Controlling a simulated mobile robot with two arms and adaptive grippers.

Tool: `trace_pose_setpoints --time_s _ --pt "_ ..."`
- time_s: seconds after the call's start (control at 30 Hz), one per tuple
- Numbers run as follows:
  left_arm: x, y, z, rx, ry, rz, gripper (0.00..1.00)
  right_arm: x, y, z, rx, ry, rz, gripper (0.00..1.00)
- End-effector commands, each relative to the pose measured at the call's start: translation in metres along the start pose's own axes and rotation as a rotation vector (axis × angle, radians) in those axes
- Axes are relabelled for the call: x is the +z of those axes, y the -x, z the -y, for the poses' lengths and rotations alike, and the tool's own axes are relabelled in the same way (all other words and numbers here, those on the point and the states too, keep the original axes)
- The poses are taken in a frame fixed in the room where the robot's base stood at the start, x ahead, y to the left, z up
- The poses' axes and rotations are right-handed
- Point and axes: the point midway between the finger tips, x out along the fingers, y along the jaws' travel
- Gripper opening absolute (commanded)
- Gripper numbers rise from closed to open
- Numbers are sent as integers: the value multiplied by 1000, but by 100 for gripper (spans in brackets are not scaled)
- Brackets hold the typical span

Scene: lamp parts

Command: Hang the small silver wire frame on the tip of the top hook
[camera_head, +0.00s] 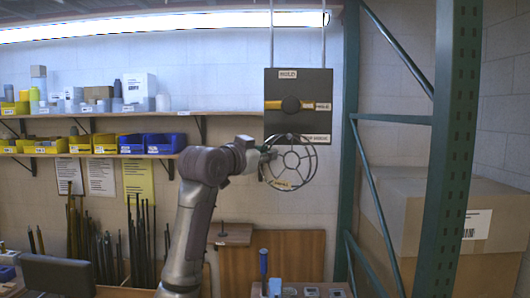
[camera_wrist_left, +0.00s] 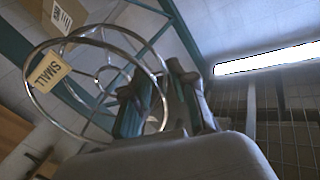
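The small silver wire frame (camera_head: 292,148), a round ring with spokes and a yellow tag, is upright in the air in front of the wall. In the left wrist view the wire frame (camera_wrist_left: 88,133) shows its tag reading SMALL. My left gripper (camera_head: 266,157) is at the ring's left edge and appears shut on its wire; the wrist view shows the gripper's fingers (camera_wrist_left: 163,100) at the rim. A dark hanging board (camera_head: 292,88) with labels is just above and behind the ring. The top hook cannot be made out clearly. My right gripper is not in view.
A green steel upright (camera_head: 347,130) and its braces stand just right of the board. A large cardboard box (camera_head: 410,200) is behind them. Shelves with blue bins (camera_head: 165,143) are at left. A blue-handled tool (camera_head: 263,262) stands below. The wall around the ring is mostly clear.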

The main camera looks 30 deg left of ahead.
Motion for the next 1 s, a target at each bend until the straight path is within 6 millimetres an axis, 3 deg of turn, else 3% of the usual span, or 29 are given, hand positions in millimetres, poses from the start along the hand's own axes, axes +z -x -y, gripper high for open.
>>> trace_pose_setpoints --time_s 0.47,1.0 --pt "-2 6 2 -5 2 -5 35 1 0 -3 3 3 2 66" --pt "-1 105 2 -7 1 -5 35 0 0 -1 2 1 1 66"
